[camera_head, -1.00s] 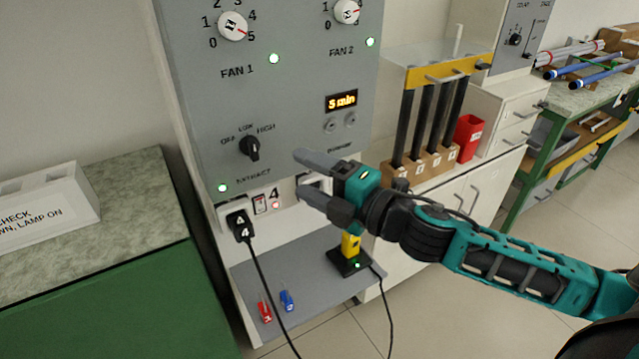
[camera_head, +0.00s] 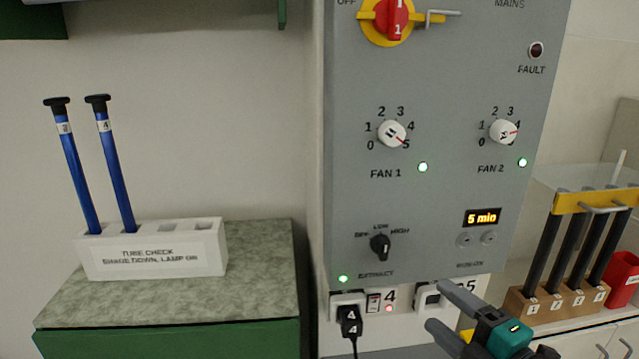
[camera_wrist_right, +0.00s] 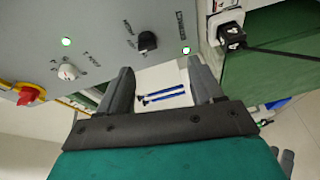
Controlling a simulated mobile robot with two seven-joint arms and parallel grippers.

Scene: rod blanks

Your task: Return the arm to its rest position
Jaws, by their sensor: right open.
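My right gripper (camera_head: 448,312) is at the lower right of the head view, in front of the bottom edge of the grey control panel (camera_head: 440,210). Its two fingers are apart with nothing between them. In the right wrist view the open fingers (camera_wrist_right: 160,85) also show, with the panel (camera_wrist_right: 100,30) beyond them. The fingertips overlap the socket labelled 5 (camera_head: 428,296) in the head view; I cannot tell whether they touch it. My left gripper is not in view.
A black plug (camera_head: 350,320) sits in socket 4, its cable hanging down. Left, a white tube-check block (camera_head: 150,250) holds two blue tubes (camera_head: 75,170) on a green cabinet. Right, dark rods stand in a wooden rack (camera_head: 560,305) beside a red container (camera_head: 622,280).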

